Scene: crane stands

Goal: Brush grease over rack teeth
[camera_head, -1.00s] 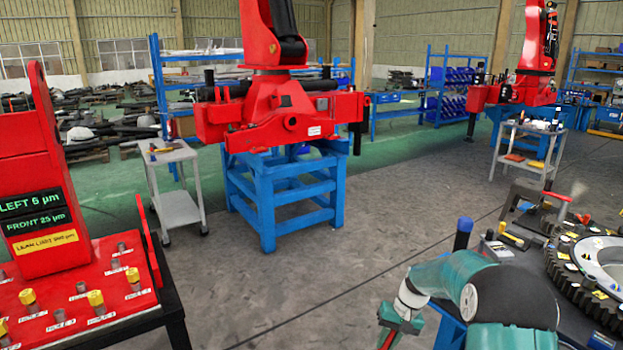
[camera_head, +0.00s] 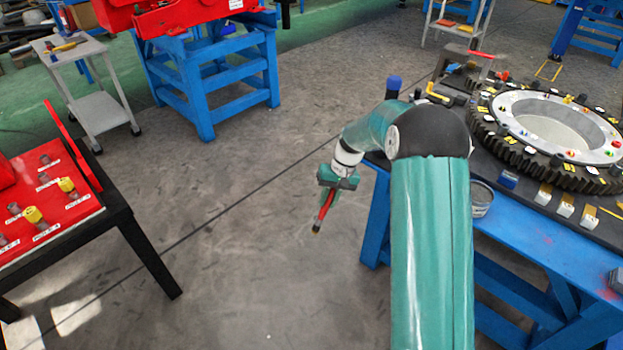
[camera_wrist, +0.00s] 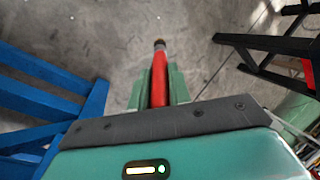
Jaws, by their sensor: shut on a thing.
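My gripper (camera_head: 328,190) is shut on a red-handled brush (camera_head: 322,214), held out over open floor left of the blue workbench. The brush points downward with its dark tip lowest. In the wrist view the red brush (camera_wrist: 159,80) sits between the two green fingers of my gripper (camera_wrist: 158,88). The large dark toothed ring (camera_head: 510,160) lies on the workbench at the right, apart from the brush. A round tin (camera_head: 481,200) stands on the bench near my arm, partly hidden by it; its contents are hard to make out.
The blue workbench (camera_head: 540,262) fills the right side. Small labelled blocks (camera_head: 565,206) lie before the ring. A red-topped table (camera_head: 50,215) with yellow-capped pins stands at left. A grey trolley (camera_head: 98,110) and blue stand (camera_head: 212,80) are behind. Floor between is clear.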

